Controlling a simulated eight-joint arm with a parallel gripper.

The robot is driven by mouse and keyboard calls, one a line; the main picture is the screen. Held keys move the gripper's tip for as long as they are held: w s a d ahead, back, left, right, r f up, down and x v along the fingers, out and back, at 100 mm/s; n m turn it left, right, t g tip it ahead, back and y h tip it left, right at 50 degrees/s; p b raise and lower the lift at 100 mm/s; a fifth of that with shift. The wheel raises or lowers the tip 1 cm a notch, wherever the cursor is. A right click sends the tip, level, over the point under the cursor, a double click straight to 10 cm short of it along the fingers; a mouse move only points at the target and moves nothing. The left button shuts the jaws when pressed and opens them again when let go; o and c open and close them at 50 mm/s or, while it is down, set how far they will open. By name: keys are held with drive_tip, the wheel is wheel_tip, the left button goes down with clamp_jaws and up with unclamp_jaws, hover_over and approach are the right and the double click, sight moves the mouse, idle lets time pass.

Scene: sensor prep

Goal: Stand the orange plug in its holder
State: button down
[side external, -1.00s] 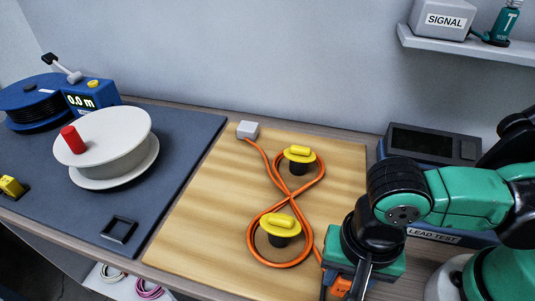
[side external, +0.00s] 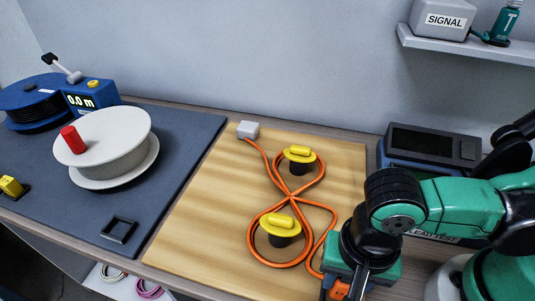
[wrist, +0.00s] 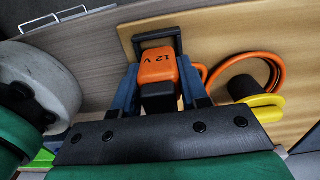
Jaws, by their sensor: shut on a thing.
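The orange plug (wrist: 158,68), marked "12 V" and black at its near end, is between the fingers of my gripper (wrist: 158,92) in the wrist view. A small orange part of the plug (side external: 340,290) shows at the bottom of the side view, below my gripper (side external: 345,284). A black open frame (wrist: 179,40), perhaps the holder, stands at the board's edge just beyond the plug in the wrist view. I cannot tell whether plug and frame touch. The plug's orange cable (side external: 336,214) runs in a figure eight around two yellow-capped posts.
The yellow-capped posts (side external: 280,222) (side external: 300,153) stand on the wooden board (side external: 210,225). A grey block (side external: 247,129) sits at the cable's far end. A square black frame (side external: 119,229) lies on the dark mat (side external: 180,125), near a white reel (side external: 105,137). The tester (side external: 432,145) stands behind my arm.

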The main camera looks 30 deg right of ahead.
drive_tip(key=shift+f, duration=0.85)
idle(0.5)
drive_tip(key=shift+c, duration=1.8)
unclamp_jaws()
drive_tip(key=shift+r, duration=4)
drive_tip(key=shift+w, duration=0.1)
drive_tip(key=w+d+r+n+t, duration=0.3)
drive_tip(key=w+d+n+t, duration=0.4)
drive_tip(key=w+d, duration=0.5)
drive_tip(key=d+n, duration=0.1)
drive_tip(key=d, duration=0.2)
drive_tip(key=shift+w+d+n, duration=0.3)
drive_tip(key=shift+w+n, duration=0.1)
